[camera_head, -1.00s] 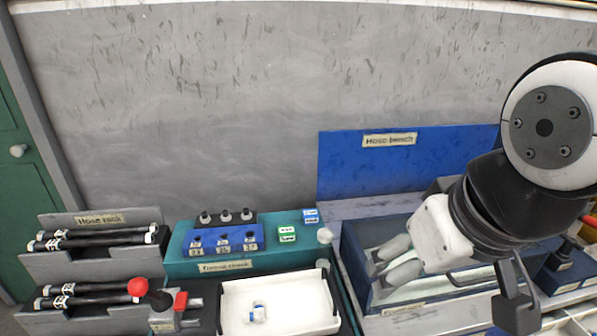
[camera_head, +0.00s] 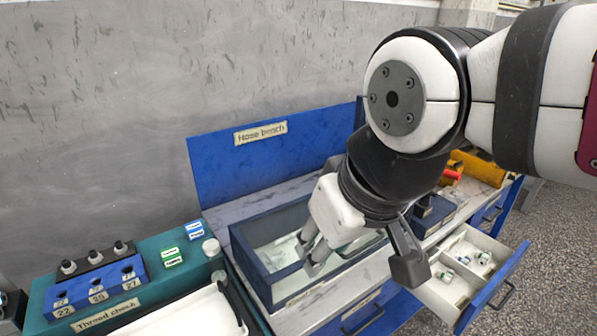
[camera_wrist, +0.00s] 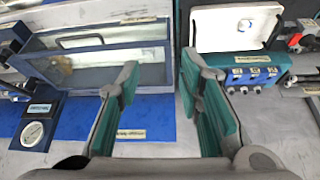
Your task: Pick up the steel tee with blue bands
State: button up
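My gripper (camera_head: 355,262) is open and empty above the blue-framed bin on the hose bench. In the wrist view its two green-padded fingers (camera_wrist: 160,85) are wide apart with nothing between them. Several small fittings (camera_head: 447,275) with greenish or bluish marks lie in the open drawer (camera_head: 505,262); I cannot tell whether one is the tee.
The blue-framed bin (camera_head: 262,272) has a clear pane. The blue "Hose bench" panel (camera_head: 270,160) stands behind it. The thread check block (camera_head: 97,293) is at the left. A pressure gauge (camera_wrist: 33,132) shows in the wrist view. The open drawer juts out at the right.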

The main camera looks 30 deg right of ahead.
aim_at(465, 260)
jog(key=z, duration=1.65)
jog(key=k+j+z, duration=0.15)
jog(key=i, duration=0.6)
